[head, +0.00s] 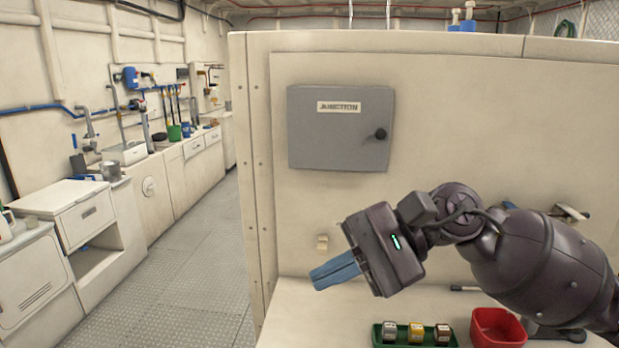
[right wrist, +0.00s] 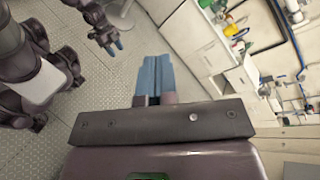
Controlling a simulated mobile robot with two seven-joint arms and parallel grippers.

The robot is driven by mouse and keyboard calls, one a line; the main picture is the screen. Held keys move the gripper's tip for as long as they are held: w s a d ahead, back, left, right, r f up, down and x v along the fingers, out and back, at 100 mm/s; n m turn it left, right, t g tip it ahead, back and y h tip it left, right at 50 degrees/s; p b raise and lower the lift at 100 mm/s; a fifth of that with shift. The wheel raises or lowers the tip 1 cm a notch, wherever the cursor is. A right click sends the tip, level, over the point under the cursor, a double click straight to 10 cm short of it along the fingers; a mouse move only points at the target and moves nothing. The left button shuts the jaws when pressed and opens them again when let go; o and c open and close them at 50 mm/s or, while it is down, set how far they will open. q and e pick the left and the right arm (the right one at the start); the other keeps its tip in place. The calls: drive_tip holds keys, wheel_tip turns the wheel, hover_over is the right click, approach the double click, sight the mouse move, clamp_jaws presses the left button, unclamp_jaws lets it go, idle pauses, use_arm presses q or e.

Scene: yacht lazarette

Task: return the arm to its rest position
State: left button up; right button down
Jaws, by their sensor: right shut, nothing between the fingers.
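My right arm comes in from the right in the head view, and its right gripper (head: 318,279) points left and slightly down. Its blue fingers are together with nothing between them. They are in the air in front of the pale partition wall, left of the bench items and below the grey junction box (head: 341,128), which is closed. In the right wrist view the same blue fingers (right wrist: 155,72) lie side by side over the floor. What looks like my left gripper (right wrist: 115,46) shows small near the top left there, too small to tell its opening.
A green tray (head: 389,344) with several small blocks and a red bowl (head: 497,328) stand on the bench (head: 305,315) below my right arm. A wall hook or handle (head: 572,212) sits behind the arm. Open metal floor (head: 195,270) lies left of the partition. White cabinets (head: 85,212) line the left wall.

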drive_tip(key=w+d+f+n+t+h, duration=0.1)
drive_tip(key=w+d+f+n+t, duration=0.3)
drive_tip(key=d+f+n+t, duration=0.55)
drive_tip(key=w+d+f+n+t+h, duration=0.2)
drive_tip(key=w+d+f+n+t, duration=0.15)
drive_tip(key=f+n+t, duration=0.95)
drive_tip(key=s+d+f+m+g+h, duration=0.3)
drive_tip(key=s+d+f+m+h, duration=0.2)
drive_tip(key=s+f+m, duration=0.3)
drive_tip(key=s+d+f+m+g+h, duration=0.3)
drive_tip(key=s+d+f+m+h, duration=0.3)
drive_tip(key=f, duration=0.9)
drive_tip(key=s+d+m, duration=0.1)
drive_tip(key=s+m, duration=0.1)
drive_tip(key=s, duration=0.1)
drive_tip(key=shift+s+m, duration=0.35)
drive_tip(key=shift+d+f, duration=0.1)
